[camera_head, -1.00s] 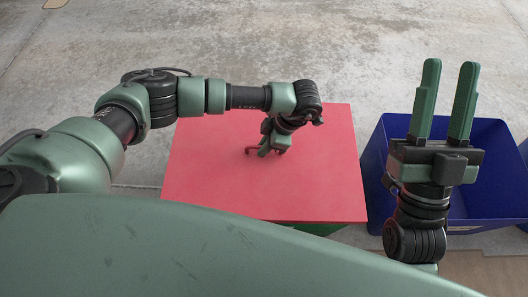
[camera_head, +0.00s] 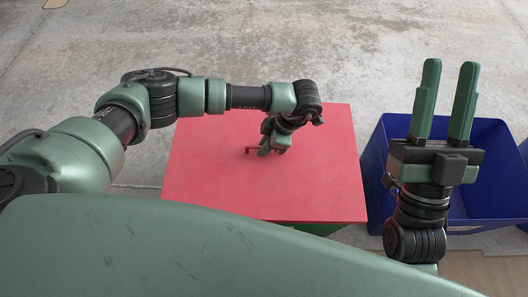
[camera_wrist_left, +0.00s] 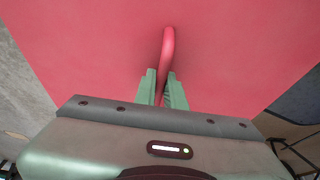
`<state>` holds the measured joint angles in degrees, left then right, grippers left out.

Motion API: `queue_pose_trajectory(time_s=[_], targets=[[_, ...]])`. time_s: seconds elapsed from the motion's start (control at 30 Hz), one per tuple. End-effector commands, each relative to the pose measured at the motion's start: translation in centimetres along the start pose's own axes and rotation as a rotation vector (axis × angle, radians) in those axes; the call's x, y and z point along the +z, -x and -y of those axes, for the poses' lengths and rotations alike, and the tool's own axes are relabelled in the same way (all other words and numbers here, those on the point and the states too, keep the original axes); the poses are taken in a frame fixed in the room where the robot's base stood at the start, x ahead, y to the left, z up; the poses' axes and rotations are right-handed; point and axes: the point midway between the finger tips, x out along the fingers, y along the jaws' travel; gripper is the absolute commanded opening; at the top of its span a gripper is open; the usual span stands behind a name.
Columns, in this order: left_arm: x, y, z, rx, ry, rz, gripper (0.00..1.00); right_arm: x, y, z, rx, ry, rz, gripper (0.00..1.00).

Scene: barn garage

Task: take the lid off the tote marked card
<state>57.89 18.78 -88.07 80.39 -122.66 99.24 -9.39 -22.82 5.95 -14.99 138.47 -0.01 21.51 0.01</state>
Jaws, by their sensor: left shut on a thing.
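A flat red lid (camera_head: 220,180) covers a tote in the middle of the head view. A strip of green tote wall (camera_head: 318,229) shows under its near edge; no marking on the tote can be read. My left gripper (camera_head: 266,152) is over the middle of the lid, shut on the red lid handle (camera_head: 251,150). In the left wrist view the handle (camera_wrist_left: 167,50) stands between the two green fingers (camera_wrist_left: 162,95). My right gripper (camera_head: 447,95) points away from me with its fingers apart and empty, over the blue tote.
An open blue tote (camera_head: 492,160) stands right of the red lid, and it looks empty. Another blue edge (camera_head: 524,150) shows at the far right. The concrete floor (camera_head: 300,50) beyond is clear.

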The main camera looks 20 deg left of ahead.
Motion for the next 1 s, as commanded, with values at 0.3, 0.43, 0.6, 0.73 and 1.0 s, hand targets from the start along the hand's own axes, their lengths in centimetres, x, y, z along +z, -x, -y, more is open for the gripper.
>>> queue_pose_trajectory(time_s=[0.3, 0.43, 0.6, 0.73, 1.0], targets=[[-0.1, 0.4, -0.1, 0.003, 0.001, 0.002, 0.00, 0.0, -0.1, 0.0, 0.000, 0.000, 0.006, 0.36], [-0.3, 0.9, -0.2, 0.003, 0.001, 0.001, 0.00, 0.8, -0.1, -0.1, 0.001, 0.001, 0.051, 0.36], [-0.9, 2.3, -0.1, 0.003, 0.002, 0.002, 0.00, 3.0, 0.1, -0.3, 0.006, 0.007, 0.169, 0.36], [-1.6, 4.0, -0.2, 0.004, 0.002, 0.001, 0.00, 5.3, 0.5, -0.6, 0.012, 0.013, 0.298, 0.36], [-3.6, 9.0, -0.2, 0.005, 0.001, 0.003, 0.00, 11.1, 3.9, -1.7, 0.032, 0.027, 0.669, 0.36]])
